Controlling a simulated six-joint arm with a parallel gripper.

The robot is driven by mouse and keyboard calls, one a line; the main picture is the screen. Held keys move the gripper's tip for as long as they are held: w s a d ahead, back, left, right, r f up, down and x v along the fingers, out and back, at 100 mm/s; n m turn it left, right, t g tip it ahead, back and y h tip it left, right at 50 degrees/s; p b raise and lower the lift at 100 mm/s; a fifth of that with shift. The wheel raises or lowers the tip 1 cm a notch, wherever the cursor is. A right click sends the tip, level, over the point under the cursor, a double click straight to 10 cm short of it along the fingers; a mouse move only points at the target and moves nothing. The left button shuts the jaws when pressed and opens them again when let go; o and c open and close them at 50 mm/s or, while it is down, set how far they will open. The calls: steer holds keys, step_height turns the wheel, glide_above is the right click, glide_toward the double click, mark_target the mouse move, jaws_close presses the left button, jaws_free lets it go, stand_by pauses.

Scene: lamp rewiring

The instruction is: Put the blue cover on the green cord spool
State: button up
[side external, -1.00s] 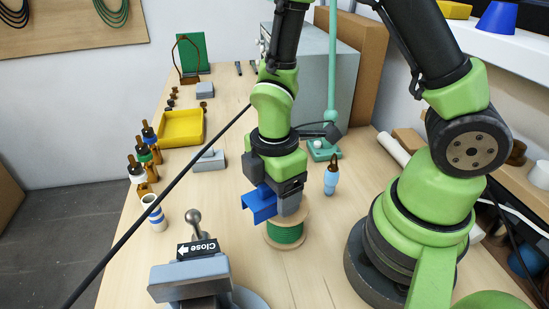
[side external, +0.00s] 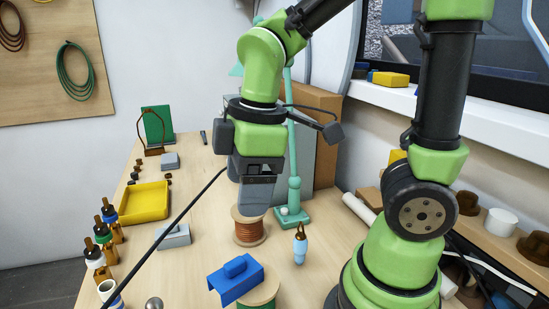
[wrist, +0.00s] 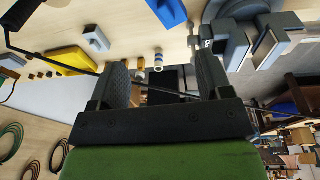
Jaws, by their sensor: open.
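The blue cover (side external: 236,278) lies over the top of the green cord spool (side external: 264,302) at the bottom of the side view. It sits off to the spool's left, with part of the top flange bare. Much of the spool is hidden by the cover and the picture edge. My gripper (side external: 256,203) is raised away from the cover and overlaps the copper-brown spool in the picture. In the wrist view, my gripper (wrist: 162,66) has its fingers wide apart with nothing between them. Part of the blue cover (wrist: 168,11) shows at the top edge there.
The copper-brown spool (side external: 250,229) stands behind the green one. A light-blue bottle-shaped item (side external: 300,246) stands to the right. A yellow tray (side external: 144,203) and several small parts line the left side. A teal lamp stand (side external: 292,216) is behind. A black cable crosses the left.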

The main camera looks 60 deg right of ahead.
steer(key=s+d+r+m+t+y, duration=0.1)
steer(key=s+r+m+t, duration=0.4)
steer(key=m, duration=0.8)
steer(key=shift+v, duration=1.05)
